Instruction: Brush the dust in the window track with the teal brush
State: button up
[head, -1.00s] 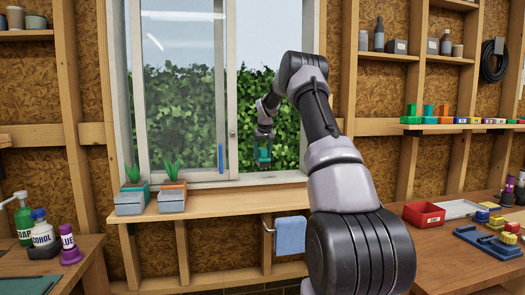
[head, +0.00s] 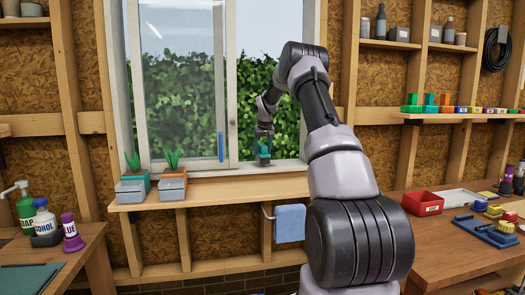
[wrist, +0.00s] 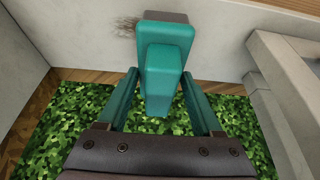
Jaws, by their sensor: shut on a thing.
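My gripper (wrist: 162,85) is shut on the teal brush (wrist: 166,65), with one finger on each side of its handle. The brush head, with a grey-brown far edge, is over the pale window track (wrist: 85,45) at the top of the wrist view. A brown dust smudge (wrist: 127,25) shows on the track just left of the brush head. The brush may hide more of it. In the head view my gripper (head: 264,149) is small, in the open right half of the window, just above the sill (head: 245,169). Contact between bristles and track cannot be told.
The sliding window pane (head: 180,85) with a blue handle (head: 220,146) stands left of my gripper. Two potted plants (head: 131,188) (head: 172,184) sit on the wooden shelf (head: 230,190) below. A green hedge (head: 285,110) is outside. A blue towel (head: 290,222) hangs under the shelf.

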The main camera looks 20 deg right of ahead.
aim_at(268, 154)
jog(key=shift+f, duration=0.95)
jog(key=shift+s+a+r, duration=0.1)
jog(key=shift+s+a, duration=0.1)
jog(key=shift+s, duration=0.8)
jog(key=shift+s+a+r, duration=0.1)
jog(key=shift+s+a, duration=0.1)
jog(key=shift+s, duration=0.75)
jog(key=shift+s+d+f, duration=0.15)
jog(key=shift+d+f, duration=0.05)
jog(key=shift+d, duration=0.7)
jog(key=shift+w+d+f, duration=0.1)
jog(key=shift+w+d, duration=0.1)
jog(key=shift+w, duration=0.75)
jog(key=shift+w+d+f, duration=0.1)
jog(key=shift+w+d, duration=0.05)
jog(key=shift+w, duration=0.8)
jog(key=shift+s+d, duration=0.25)
jog(key=shift+d, duration=0.7)
jog(key=shift+s+a+r, duration=0.1)
jog(key=shift+s+a, duration=0.1)
jog(key=shift+s, duration=0.75)
jog(key=shift+s+a+r, duration=0.1)
jog(key=shift+s+a, duration=0.1)
jog(key=shift+s, duration=0.75)
